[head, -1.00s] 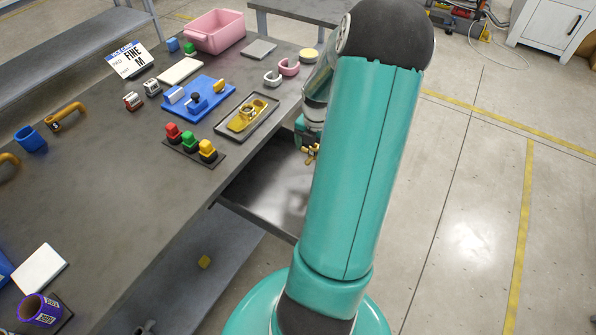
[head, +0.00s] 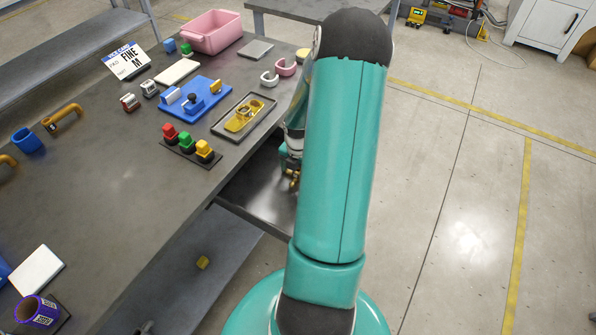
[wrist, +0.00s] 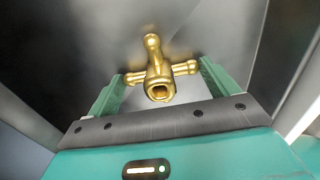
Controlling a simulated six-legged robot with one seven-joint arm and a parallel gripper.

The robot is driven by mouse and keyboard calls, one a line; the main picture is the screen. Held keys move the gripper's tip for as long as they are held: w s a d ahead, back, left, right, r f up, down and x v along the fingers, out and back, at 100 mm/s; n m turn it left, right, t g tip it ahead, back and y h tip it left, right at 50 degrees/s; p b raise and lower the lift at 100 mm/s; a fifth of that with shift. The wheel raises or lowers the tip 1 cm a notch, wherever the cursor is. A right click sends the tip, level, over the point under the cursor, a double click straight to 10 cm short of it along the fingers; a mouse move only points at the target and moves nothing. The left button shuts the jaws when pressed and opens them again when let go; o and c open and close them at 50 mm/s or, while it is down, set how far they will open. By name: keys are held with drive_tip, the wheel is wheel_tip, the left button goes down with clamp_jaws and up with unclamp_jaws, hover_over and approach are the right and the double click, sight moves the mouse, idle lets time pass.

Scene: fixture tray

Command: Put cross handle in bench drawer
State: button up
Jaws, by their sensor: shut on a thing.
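The brass cross handle (wrist: 153,45) is between the green fingers of my gripper (wrist: 160,76) in the wrist view, its arms spanning from finger to finger. My gripper is shut on it. In the head view, a small part of the handle (head: 294,180) shows below my gripper (head: 291,165), partly hidden by my arm. The bench drawer (head: 250,200) is pulled open under the bench edge, its grey bottom bare where visible. The handle is over or inside the drawer's right part; its height above the bottom is unclear. Drawer walls (wrist: 292,70) show in the wrist view.
The bench top (head: 110,215) overhangs the drawer's left side. Near its edge are a red, green and yellow button block (head: 187,148), a tray with a yellow part (head: 268,119) and a blue fixture (head: 200,101). A pink bin (head: 214,42) stands farther back.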

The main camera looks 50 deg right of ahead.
drive_tip(key=o, duration=0.7)
wheel_tip(320, 180, up, 12)
drive_tip(key=w+a+r+m+h, duration=0.2)
drive_tip(key=w+a+r+m, duration=0.2)
drive_tip(key=a+r, duration=0.55)
drive_tip(key=s+a+r+m+t, duration=0.2)
drive_tip(key=a+r+m, duration=0.2)
drive_tip(key=a, duration=0.5)
drive_tip(key=s+a+r+m+t+y, duration=0.1)
drive_tip(key=s+a+r+m, duration=0.1)
drive_tip(key=a+r+m, duration=0.3)
drive_tip(key=s+a+r+m+t+y, duration=0.1)
drive_tip(key=a+r+m, duration=0.4)
drive_tip(key=a, duration=0.8)
drive_tip(key=shift+s+m+t, duration=0.5)
drive_tip(key=shift+s+t, duration=0.3)
drive_tip(key=shift+s, duration=0.1)
drive_tip(key=shift+a, duration=0.1)
